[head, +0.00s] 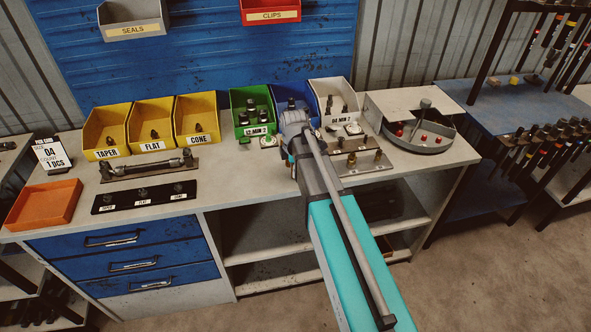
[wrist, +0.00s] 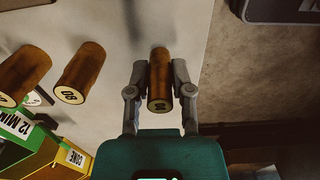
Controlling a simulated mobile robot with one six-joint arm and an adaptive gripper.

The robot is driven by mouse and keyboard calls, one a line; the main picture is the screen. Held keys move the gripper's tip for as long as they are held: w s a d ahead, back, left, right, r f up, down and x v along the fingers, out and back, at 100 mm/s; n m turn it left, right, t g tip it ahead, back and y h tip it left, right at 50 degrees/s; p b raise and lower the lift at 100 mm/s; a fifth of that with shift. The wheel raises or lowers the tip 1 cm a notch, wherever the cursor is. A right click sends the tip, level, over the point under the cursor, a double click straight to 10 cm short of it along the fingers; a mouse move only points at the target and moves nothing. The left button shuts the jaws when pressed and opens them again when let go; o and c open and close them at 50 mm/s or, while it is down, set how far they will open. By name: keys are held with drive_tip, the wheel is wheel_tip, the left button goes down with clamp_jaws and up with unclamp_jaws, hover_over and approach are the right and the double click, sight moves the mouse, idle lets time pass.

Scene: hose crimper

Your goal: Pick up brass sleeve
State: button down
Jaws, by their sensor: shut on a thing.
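The brass sleeve (wrist: 160,75) is a brown-gold cylinder with a pale, marked end face. In the wrist view it lies between the two fingers of my gripper (wrist: 160,85), which are shut on it from both sides. The end face points towards the palm. In the head view my gripper is over the bench near the blue bin, and my arm hides its fingers and the sleeve. Two similar sleeves, one marked 08 (wrist: 80,73) and another at the left edge (wrist: 23,76), stand apart from my gripper.
A green bin (head: 253,112), a blue bin and a white bin (head: 336,101) stand close behind my gripper. Yellow bins (head: 152,125) are further left. A round grey tray (head: 430,137) is at right. An orange tray (head: 43,204) sits at far left.

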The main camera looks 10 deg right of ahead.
wheel_tip(320, 180, up, 2)
drive_tip(key=shift+r+p, duration=0.1)
drive_tip(key=shift+p, duration=0.65)
drive_tip(key=s+d+r+p, duration=0.2)
drive_tip(key=s+r+p, duration=0.7)
drive_tip(key=s, duration=0.5)
drive_tip(key=shift+r+p, duration=0.3)
drive_tip(key=shift+p, duration=0.05)
drive_tip(key=shift+f+b, duration=0.65)
drive_tip(key=shift+f, duration=0.05)
